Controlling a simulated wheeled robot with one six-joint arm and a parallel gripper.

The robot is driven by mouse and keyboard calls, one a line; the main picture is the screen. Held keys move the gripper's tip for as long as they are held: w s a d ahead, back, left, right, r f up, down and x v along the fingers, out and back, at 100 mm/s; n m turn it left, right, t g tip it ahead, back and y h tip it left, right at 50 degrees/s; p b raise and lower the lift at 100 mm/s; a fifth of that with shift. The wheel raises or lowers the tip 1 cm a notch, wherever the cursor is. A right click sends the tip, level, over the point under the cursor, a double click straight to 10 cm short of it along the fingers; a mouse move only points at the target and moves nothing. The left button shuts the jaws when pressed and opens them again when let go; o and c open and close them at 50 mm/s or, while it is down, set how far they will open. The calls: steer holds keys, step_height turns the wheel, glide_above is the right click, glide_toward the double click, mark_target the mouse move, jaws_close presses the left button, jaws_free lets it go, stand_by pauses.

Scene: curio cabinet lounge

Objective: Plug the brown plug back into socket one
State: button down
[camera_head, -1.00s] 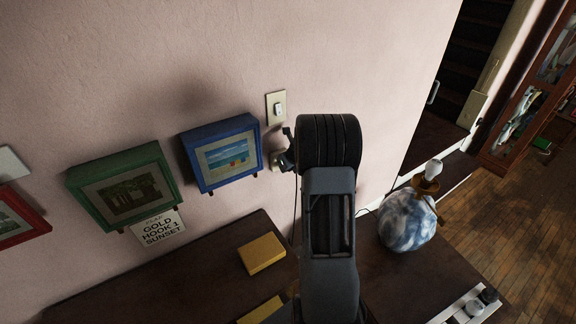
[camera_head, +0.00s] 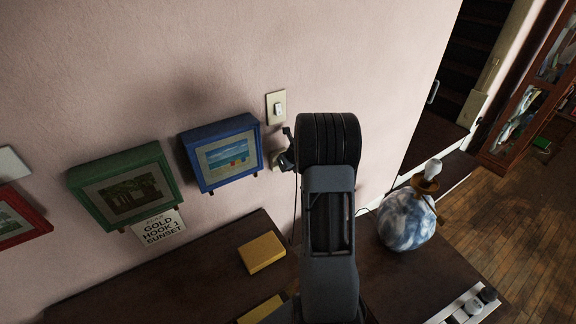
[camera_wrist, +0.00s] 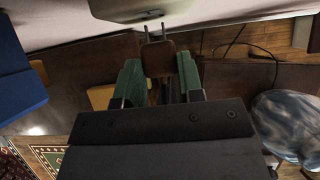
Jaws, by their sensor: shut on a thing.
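The brown plug (camera_wrist: 157,56) is held between the green fingers of my gripper (camera_wrist: 159,74) in the wrist view. Its thin prongs point up in the picture, toward the pale socket plate (camera_wrist: 135,8) at the top edge. The prong tips look close to the plate's lower edge; I cannot tell whether they touch it. In the head view the socket (camera_head: 278,158) shows only partly, beside my gripper (camera_head: 287,150), and my arm hides the plug. No socket number is readable.
A blue-framed picture (camera_head: 222,157) hangs close to the left of the socket, and a light switch (camera_head: 277,107) sits above. The dark tabletop (camera_head: 190,275) below holds a yellow box (camera_head: 262,252) and a marbled lamp (camera_head: 407,222). A dark cord (camera_wrist: 253,48) runs nearby.

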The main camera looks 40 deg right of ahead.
steer(key=shift+w+p, duration=0.8)
steer(key=shift+w, duration=0.1)
steer(key=c, duration=0.7)
jaws_free()
steer(key=shift+o, duration=0.2)
